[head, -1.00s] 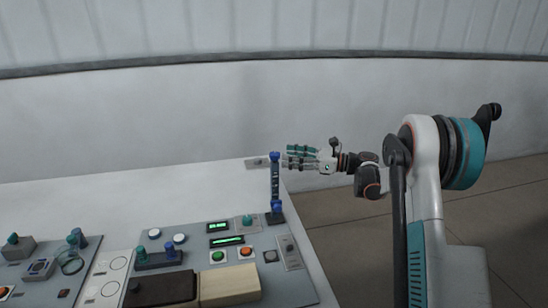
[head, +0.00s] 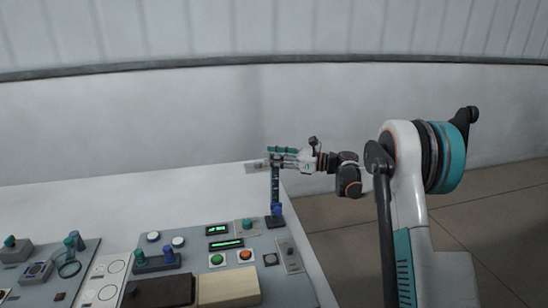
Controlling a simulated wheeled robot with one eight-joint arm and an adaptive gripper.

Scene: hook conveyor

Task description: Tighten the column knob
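The column (head: 275,185) is a thin dark upright post near the right edge of the table. A blue knob (head: 277,209) sits low on it, just above its dark base. My gripper (head: 276,156) is level with the column's top, reaching in from the right with its teal and grey fingers pointing left. The fingers overlap the column top and hide the blue knob there almost entirely. I cannot tell whether they touch that knob or how far they are closed.
A grey panel in front of the column carries a green button (head: 217,260), an orange button (head: 245,255), green displays (head: 226,244) and a switch plate (head: 290,255). A wooden block (head: 228,288) and a dark brown block (head: 160,291) lie at the front. The table's back left is clear.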

